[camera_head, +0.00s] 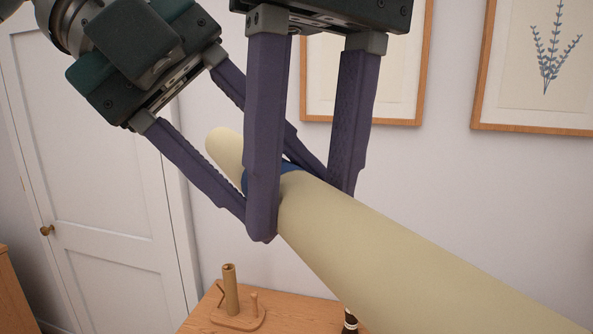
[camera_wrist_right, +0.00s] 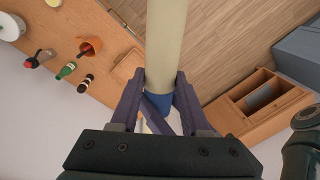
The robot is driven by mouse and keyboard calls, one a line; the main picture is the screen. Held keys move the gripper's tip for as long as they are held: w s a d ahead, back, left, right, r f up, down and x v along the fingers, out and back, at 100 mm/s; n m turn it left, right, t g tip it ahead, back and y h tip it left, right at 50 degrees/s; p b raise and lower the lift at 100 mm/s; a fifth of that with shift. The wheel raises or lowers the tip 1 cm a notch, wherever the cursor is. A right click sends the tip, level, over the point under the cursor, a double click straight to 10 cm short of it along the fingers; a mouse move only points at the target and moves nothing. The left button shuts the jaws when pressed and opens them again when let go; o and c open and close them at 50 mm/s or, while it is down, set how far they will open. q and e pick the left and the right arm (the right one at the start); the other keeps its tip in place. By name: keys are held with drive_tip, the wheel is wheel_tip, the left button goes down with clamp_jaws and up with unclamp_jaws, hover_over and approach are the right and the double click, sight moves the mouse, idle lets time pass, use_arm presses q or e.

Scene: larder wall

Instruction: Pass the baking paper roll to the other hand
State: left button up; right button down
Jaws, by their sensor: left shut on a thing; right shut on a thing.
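The baking paper roll (camera_head: 390,245) is a long cream tube with a blue band (camera_head: 287,167). It slants from the upper left to the lower right in the head view, held above the table. My left gripper (camera_head: 283,197) comes from the upper left and is shut on it near the blue band. My right gripper (camera_head: 302,214) comes from above and is shut on it just beside the left one, partly covering the left fingers and the band. In the right wrist view the roll (camera_wrist_right: 166,40) runs up between the right fingers, with the blue band (camera_wrist_right: 160,102) below.
A wooden table (camera_head: 285,312) is below, with a wooden stand (camera_head: 230,300) and a dark bottle (camera_head: 349,322). The right wrist view shows an orange-brown pot (camera_wrist_right: 91,46), small bottles, a white roll (camera_wrist_right: 10,26) and an open wooden unit (camera_wrist_right: 262,105). A white door (camera_head: 100,150) stands left.

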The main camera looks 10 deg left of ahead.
use_arm(q)
drive_tip(key=shift+d+r, duration=0.1)
clamp_jaws()
use_arm(e)
drive_tip(key=shift+c, duration=1.5)
unclamp_jaws()
